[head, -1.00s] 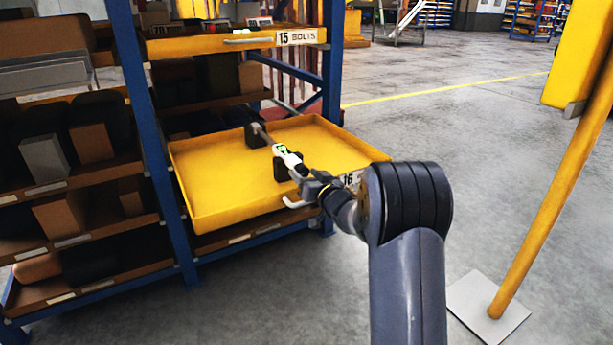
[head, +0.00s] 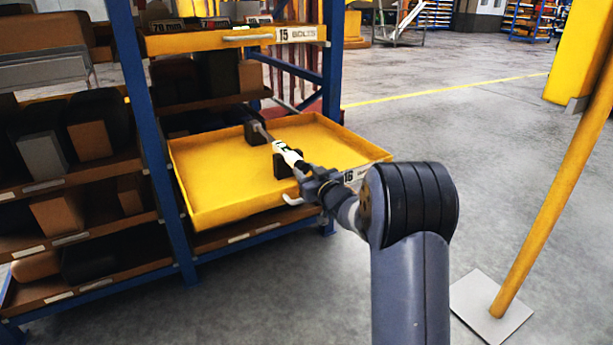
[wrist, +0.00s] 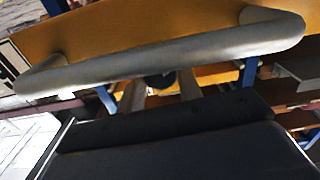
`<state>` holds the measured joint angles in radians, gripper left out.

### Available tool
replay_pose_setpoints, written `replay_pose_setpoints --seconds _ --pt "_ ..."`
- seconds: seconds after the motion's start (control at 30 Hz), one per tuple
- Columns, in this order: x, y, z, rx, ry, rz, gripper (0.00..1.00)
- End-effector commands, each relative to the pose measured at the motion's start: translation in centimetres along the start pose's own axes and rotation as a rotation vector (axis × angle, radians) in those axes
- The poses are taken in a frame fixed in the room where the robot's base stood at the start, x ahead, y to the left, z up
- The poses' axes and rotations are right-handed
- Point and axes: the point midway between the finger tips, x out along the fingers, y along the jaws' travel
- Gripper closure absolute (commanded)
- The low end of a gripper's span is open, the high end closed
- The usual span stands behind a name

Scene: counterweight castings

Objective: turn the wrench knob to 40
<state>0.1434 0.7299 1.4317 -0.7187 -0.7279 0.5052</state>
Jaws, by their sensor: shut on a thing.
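The wrench (head: 286,153) lies across two dark blocks in the open yellow drawer (head: 215,180). Its thin shaft points to the back, and a white section with dark marks faces up. My gripper (head: 308,181) is at the wrench's near end, by the drawer's front edge. In the wrist view, two grey fingers (wrist: 161,90) close on a dark round end, the knob (wrist: 160,80). The scale and its number cannot be read in either view.
The drawer's front handle (wrist: 170,58) crosses the wrist view close by. A drawer labelled 15 BOLTS (head: 235,41) is above. Blue rack posts (head: 155,140) stand beside the drawer. A yellow pole (head: 550,190) stands at right. The floor between is clear.

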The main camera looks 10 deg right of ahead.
Motion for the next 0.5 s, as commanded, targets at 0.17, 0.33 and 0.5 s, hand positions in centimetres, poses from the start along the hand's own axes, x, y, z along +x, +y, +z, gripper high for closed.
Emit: replay_pose_setpoints --seconds 0.17,0.33,0.5 --pt "0.00 -0.01 0.09 -0.084 0.000 0.000 0.89" --pt "0.00 -0.01 0.02 -0.091 -0.001 0.000 0.89" --pt "0.00 -0.01 0.03 -0.090 -0.001 0.000 0.64"
